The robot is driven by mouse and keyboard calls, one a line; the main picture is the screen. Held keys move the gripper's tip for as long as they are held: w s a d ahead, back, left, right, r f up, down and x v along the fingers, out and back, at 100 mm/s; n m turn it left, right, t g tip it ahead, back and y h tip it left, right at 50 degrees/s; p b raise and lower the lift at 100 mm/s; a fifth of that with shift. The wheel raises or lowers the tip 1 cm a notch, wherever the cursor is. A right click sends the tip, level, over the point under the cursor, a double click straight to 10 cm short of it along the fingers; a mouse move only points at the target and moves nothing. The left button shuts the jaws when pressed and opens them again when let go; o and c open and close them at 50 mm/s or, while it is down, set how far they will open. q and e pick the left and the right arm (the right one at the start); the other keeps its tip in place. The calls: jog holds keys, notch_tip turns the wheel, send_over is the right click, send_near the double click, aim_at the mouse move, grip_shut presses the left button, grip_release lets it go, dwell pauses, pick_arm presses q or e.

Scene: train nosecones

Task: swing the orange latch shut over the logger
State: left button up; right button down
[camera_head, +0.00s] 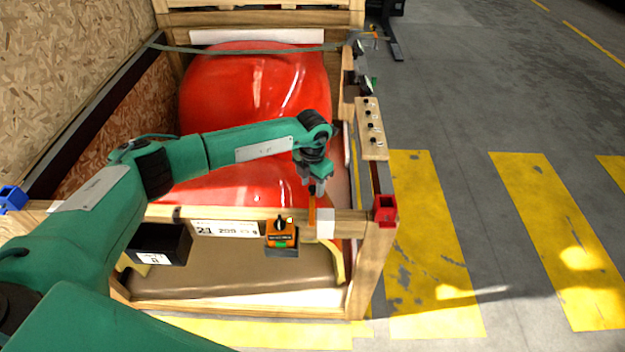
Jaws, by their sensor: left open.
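The orange latch (312,212) is a thin upright strip at the crate's front top rail, beside a small white block (326,224). A small orange and black device with a dark knob and a green patch, which looks like the logger (281,234), is on the front rail to the left of the latch. The latch stands apart from it and does not lie across it. My left gripper (318,188) points down just above the latch's top end, jaws open. I cannot tell whether a finger touches the latch. My right gripper is out of view.
The wooden crate (359,275) holds a large glossy red nosecone (255,85) under a grey strap. A black box (160,243) and a printed label (225,229) are on its front. A red corner piece (385,209) sits right of the latch. Floor at right is clear.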

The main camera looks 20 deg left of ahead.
pick_arm(q)
jog(key=shift+f, duration=0.2)
jog(key=shift+c, duration=0.5)
grip_shut()
jog(key=shift+d+f+m+b, duration=0.1)
jog(key=shift+m+b, duration=0.2)
jog(key=shift+b, duration=0.4)
jog(key=d+m+b, duration=0.1)
jog(key=m+b, duration=0.2)
jog(key=b, duration=0.1)
jog(key=d+m+b, duration=0.1)
jog(key=m+b, duration=0.3)
jog(key=b, duration=0.1)
jog(key=d+m+b, duration=0.1)
jog(key=m+b, duration=0.2)
jog(key=b, duration=0.1)
jog(key=shift+s+d+r+m+b, duration=0.2)
jog(key=shift+s+d+m+b, duration=0.05)
jog(key=shift+s+m+b, duration=0.1)
